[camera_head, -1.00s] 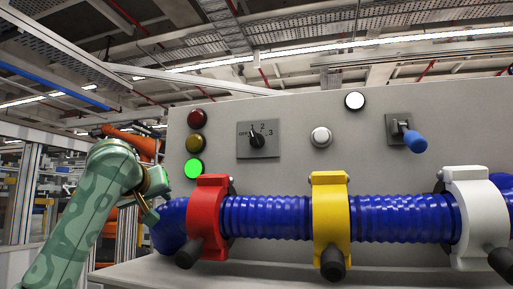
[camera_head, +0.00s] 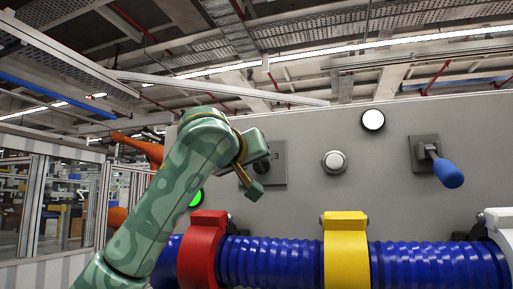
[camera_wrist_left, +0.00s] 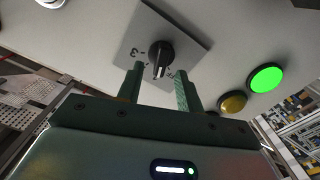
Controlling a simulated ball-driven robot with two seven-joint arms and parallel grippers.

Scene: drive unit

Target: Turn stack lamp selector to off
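The stack lamp selector (camera_wrist_left: 160,56) is a black rotary knob on a square grey plate (camera_wrist_left: 185,25) with printed position marks. In the head view the plate (camera_head: 279,165) is partly hidden behind my left arm and gripper. In the wrist view the knob's pale pointer faces down toward my gripper; I cannot tell its exact mark. My left gripper (camera_wrist_left: 159,82) is open and empty, its two fingers spread on either side of the knob's line and seemingly short of it. It also shows in the head view (camera_head: 262,170). My right gripper is not in view.
The green lamp (camera_wrist_left: 267,78) is lit; the yellow lamp (camera_wrist_left: 233,104) is unlit. Right of the selector are a round white button (camera_head: 335,162), a white light (camera_head: 373,120) and a blue-handled lever (camera_head: 446,170). Below runs a blue hose (camera_head: 270,262) with red (camera_head: 200,250) and yellow (camera_head: 345,250) clamps.

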